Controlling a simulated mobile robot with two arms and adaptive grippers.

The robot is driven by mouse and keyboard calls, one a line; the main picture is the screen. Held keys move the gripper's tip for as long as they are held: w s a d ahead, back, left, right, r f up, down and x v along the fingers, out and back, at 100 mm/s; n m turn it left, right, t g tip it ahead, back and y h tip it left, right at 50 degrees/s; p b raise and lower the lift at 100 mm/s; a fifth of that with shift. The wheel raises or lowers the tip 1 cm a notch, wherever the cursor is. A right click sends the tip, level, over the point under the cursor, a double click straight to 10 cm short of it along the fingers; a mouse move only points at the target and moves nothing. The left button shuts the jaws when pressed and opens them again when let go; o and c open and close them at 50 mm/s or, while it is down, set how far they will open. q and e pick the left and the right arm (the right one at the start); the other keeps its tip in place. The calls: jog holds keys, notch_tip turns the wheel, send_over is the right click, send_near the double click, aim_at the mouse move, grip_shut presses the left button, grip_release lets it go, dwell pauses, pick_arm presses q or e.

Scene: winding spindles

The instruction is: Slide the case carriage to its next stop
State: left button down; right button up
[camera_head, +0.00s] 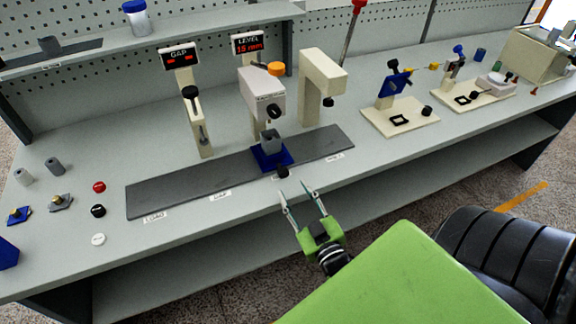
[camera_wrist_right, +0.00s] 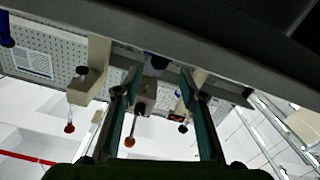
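The case carriage (camera_head: 265,160) is a blue block with a grey piece on top and a black knob (camera_head: 282,172) at its front. It sits on the dark grey track (camera_head: 175,188), below the beige station with the orange cap (camera_head: 276,69). My right gripper (camera_head: 304,192) is open and empty in front of the bench edge, just short of the knob and apart from it. Its two fingers (camera_wrist_right: 160,95) also show spread in the right wrist view, with a dark blue-black shape beyond them. My left gripper is not in view.
Labels along the track's front include LOAD (camera_head: 154,217) and GAP (camera_head: 220,195). A GAP display (camera_head: 179,57) and a LEVEL display reading 15 mm (camera_head: 248,43) stand behind. A beige arched station (camera_head: 322,70) stands right of the carriage. The track's right end is clear.

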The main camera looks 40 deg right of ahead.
jog(key=shift+v, duration=2)
jog(key=s+a+f+g+y, duration=0.1)
jog(key=s+a+f+g, duration=0.2)
jog(key=f, duration=0.8)
jog(key=s+a+f+g+y, duration=0.2)
jog(key=a+f, duration=0.2)
jog(key=f, duration=0.6)
jog(key=s+a+f+g+y, duration=0.1)
jog(key=s+a+f+g, duration=0.2)
jog(key=f, duration=0.8)
jog(key=s+f+n+g, duration=0.1)
jog(key=s+f+g, duration=0.3)
jog(key=s+f, duration=0.4)
jog(key=s+d+f+n+g, duration=0.1)
jog(key=s+f+g, duration=0.3)
jog(key=s, duration=1.2)
notch_tip(320, 180, down, 5)
jog(key=shift+s+r+g, duration=0.2)
jog(key=shift+s+g, duration=0.05)
jog(key=shift+g, duration=0.05)
jog(key=shift+d, duration=0.1)
